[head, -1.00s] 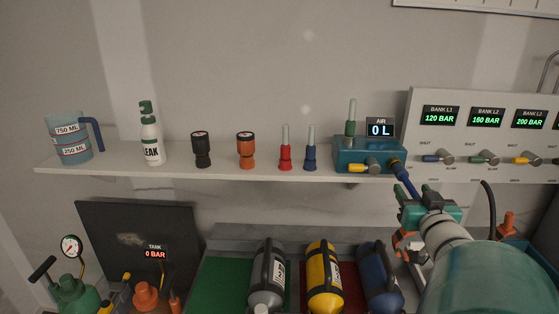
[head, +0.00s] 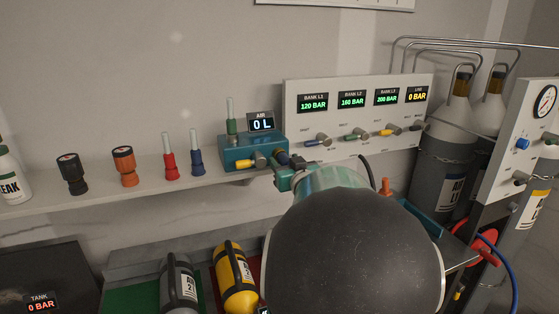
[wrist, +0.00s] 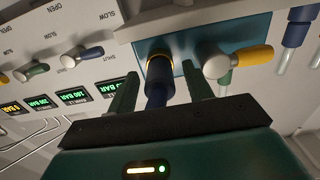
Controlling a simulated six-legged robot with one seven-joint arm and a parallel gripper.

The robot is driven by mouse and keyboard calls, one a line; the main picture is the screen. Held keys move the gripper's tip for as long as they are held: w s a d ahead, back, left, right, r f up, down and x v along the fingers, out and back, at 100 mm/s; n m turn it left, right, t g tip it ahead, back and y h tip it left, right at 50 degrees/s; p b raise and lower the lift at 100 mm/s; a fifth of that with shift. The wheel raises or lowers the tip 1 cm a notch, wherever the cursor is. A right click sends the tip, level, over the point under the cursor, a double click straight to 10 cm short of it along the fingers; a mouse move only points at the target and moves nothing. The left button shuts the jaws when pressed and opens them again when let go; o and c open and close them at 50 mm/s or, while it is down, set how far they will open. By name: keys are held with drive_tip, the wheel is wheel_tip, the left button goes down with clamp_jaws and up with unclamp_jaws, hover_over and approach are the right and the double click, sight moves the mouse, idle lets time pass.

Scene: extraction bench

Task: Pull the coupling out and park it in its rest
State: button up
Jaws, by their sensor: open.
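The blue coupling (wrist: 158,88) with a gold ring sits in a socket on the front of the teal AIR box (head: 240,151). In the head view, only a little of the coupling (head: 282,158) shows beside my gripper (head: 292,173). In the wrist view, my gripper (wrist: 160,82) is open, with one finger on each side of the coupling. I see gaps between the coupling and both fingers. I cannot pick out the coupling's rest for certain.
A yellow-handled valve (wrist: 232,62) is close beside the coupling on the same box. The bank panel (head: 350,110) with its valve handles is to the right. Several fittings and a green-tipped clear tube stand along the shelf (head: 130,190). Cylinders (head: 235,280) lie below.

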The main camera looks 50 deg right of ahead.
clamp_jaws()
drive_tip(key=shift+s+a, duration=0.1)
drive_tip(key=shift+s, duration=0.05)
drive_tip(key=shift+v, duration=1.05)
drive_tip(key=shift+v, duration=1.7)
drive_tip(key=shift+a, duration=0.1)
